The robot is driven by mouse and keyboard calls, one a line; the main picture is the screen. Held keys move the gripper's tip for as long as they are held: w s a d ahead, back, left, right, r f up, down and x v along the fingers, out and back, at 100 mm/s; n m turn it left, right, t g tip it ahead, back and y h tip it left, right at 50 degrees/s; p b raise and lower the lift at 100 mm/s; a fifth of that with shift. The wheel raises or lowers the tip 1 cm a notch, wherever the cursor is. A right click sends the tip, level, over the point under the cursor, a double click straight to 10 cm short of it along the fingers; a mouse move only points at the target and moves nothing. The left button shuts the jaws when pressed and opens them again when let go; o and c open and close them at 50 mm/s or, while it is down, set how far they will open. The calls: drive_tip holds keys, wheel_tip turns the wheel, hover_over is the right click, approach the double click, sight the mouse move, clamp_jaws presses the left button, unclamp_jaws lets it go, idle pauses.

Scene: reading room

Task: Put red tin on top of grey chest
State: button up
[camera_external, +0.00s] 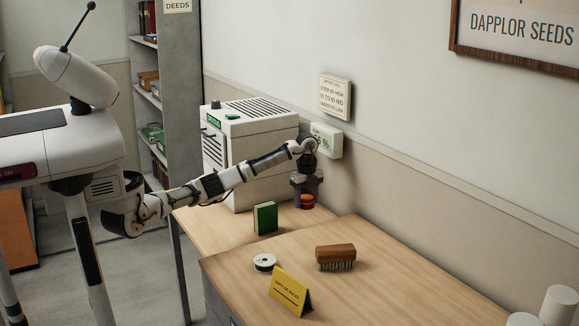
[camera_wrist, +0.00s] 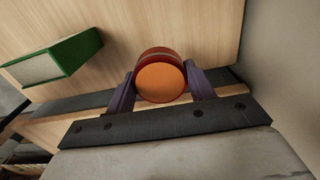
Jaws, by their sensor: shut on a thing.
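The red tin (camera_external: 307,201) is a short round can with a red side and an orange end, low over the back wooden table top near the wall. My gripper (camera_external: 306,190) points down and is shut on it. In the wrist view the tin (camera_wrist: 160,78) sits between the two purple fingers (camera_wrist: 161,88). I cannot tell whether its base touches the table. A pale grey box (camera_external: 262,150) with a slatted top and a green label stands behind and left of my gripper; nothing else in view looks clearly like a grey chest.
A green book-like block (camera_external: 265,218) stands left of the tin. On the nearer wooden top (camera_external: 400,285) are a brush (camera_external: 335,257), a white spool (camera_external: 264,262) and a yellow folded sign (camera_external: 290,292). The wall with a white switch box (camera_external: 327,141) is close behind my gripper.

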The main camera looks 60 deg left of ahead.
drive_tip(key=shift+d+r, duration=0.1)
drive_tip(key=shift+r, duration=0.8)
drive_tip(key=d+r+m+p, duration=0.1)
drive_tip(key=d+r+m, duration=0.3)
drive_tip(key=d, duration=1.1)
wheel_tip(320, 180, up, 11)
drive_tip(key=m+p, duration=0.3)
drive_tip(key=m, duration=0.7)
hover_over(362, 302)
drive_tip(key=shift+n, duration=0.3)
wheel_tip(362, 302, down, 19)
drive_tip(key=shift+r+p, duration=0.1)
drive_tip(key=shift+p, duration=1.05)
drive_tip(key=o, duration=1)
drive_tip(key=shift+f, duration=0.2)
